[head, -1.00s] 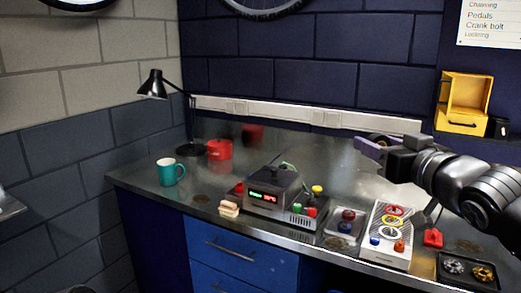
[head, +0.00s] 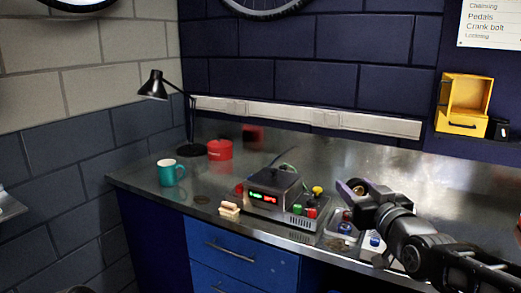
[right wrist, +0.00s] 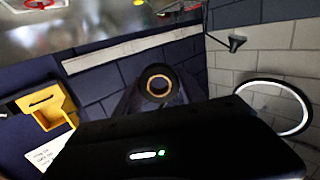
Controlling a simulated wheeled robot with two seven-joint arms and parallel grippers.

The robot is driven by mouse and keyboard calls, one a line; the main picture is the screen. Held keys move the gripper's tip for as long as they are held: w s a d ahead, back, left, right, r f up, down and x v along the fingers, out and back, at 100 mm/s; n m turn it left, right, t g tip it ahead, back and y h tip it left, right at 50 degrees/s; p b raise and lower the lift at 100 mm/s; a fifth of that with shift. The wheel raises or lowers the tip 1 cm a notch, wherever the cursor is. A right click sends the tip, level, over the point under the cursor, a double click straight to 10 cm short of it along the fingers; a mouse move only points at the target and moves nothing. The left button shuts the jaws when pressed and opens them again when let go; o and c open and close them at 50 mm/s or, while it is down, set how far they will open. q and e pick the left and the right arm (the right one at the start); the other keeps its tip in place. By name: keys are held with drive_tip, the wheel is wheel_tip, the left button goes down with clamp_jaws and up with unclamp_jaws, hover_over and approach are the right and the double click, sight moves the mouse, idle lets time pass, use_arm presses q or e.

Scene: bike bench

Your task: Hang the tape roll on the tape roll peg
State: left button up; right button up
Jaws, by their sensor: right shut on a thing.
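My right gripper (head: 352,190) is over the right half of the steel bench in the head view, its arm coming in from the lower right. It is shut on the tape roll (right wrist: 158,84), a dark ring with a tan core, seen between the fingers in the right wrist view. The tan core also shows small at the gripper tip in the head view. How far the roll is above the bench is hard to tell. I cannot make out the tape roll peg in either view. My left gripper is not in view.
On the bench (head: 330,160) stand a teal mug (head: 168,173), a red tin (head: 220,149), a black lamp (head: 190,120) and a grey device with a lit display (head: 272,190). A yellow bin (head: 463,105) is on the back wall. The bench's back middle is clear.

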wheel_tip(320, 180, down, 29)
drive_tip(key=a+m+h, duration=0.1)
drive_tip(key=h, duration=0.1)
drive_tip(key=shift+s+m+h+p, duration=0.35)
drive_tip(key=shift+s+m+h, duration=0.05)
drive_tip(key=shift+s, duration=0.05)
drive_tip(key=shift+f, duration=0.3)
drive_tip(key=shift+s, duration=0.15)
